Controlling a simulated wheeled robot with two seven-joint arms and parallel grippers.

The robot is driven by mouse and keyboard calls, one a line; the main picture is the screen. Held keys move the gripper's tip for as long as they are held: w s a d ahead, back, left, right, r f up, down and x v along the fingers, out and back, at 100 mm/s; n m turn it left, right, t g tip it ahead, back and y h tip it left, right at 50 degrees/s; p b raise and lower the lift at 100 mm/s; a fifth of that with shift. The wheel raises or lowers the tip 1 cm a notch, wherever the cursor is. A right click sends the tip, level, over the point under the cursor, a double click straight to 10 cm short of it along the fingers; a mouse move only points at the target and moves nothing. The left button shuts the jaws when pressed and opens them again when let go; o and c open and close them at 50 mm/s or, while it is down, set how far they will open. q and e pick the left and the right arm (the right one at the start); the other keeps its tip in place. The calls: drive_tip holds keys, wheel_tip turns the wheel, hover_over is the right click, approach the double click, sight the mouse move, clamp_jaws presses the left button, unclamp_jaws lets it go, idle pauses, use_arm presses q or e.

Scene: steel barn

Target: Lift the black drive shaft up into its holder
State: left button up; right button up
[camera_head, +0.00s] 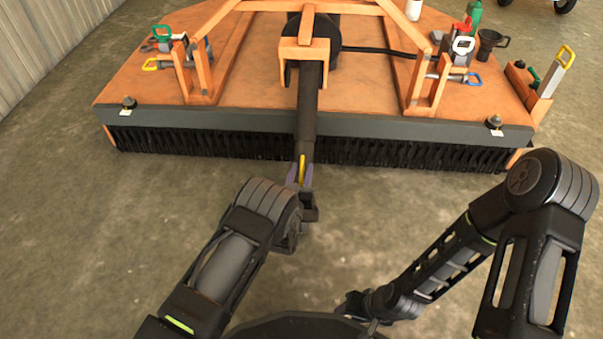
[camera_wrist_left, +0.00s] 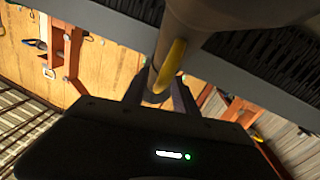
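The black drive shaft (camera_head: 307,112) runs from the orange bracket on the mower deck, out over the deck's front edge towards me.
The orange deck (camera_head: 150,85) carries several tools, a green bottle (camera_head: 474,14) and a black funnel (camera_head: 490,42). Orange frame bars (camera_head: 190,75) rise on both sides of the bracket. The concrete floor (camera_head: 80,250) at left is clear.

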use_arm(q)
clamp_jaws()
idle(0.3)
idle(1.1)
